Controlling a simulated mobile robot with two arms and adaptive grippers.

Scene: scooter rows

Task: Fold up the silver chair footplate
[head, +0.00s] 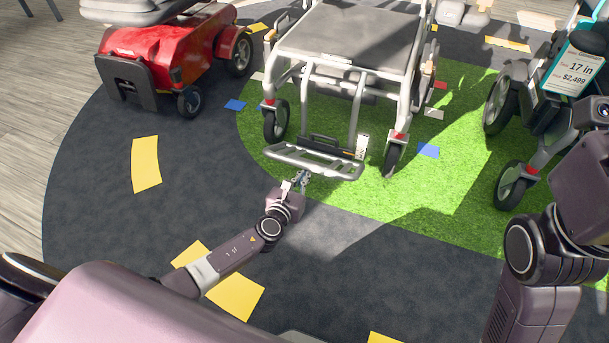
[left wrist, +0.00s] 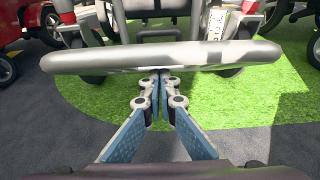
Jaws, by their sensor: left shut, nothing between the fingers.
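The silver chair (head: 352,50) stands on the green turf in the head view, its front toward me. Its footplate (head: 312,162) is a tubular silver frame, folded down and jutting out low at the front. In the left wrist view the footplate's front edge (left wrist: 160,59) spans the upper picture as a wide silver bar. My left gripper (head: 303,178) is at the footplate's front edge, near its middle. Its fingers (left wrist: 159,78) are shut with nothing between them, tips at or just under the bar; I cannot tell whether they touch it. My right gripper is not in view.
A red scooter (head: 170,52) stands at the upper left. The dark floor with yellow marks (head: 146,164) is clear in front of the silver chair.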

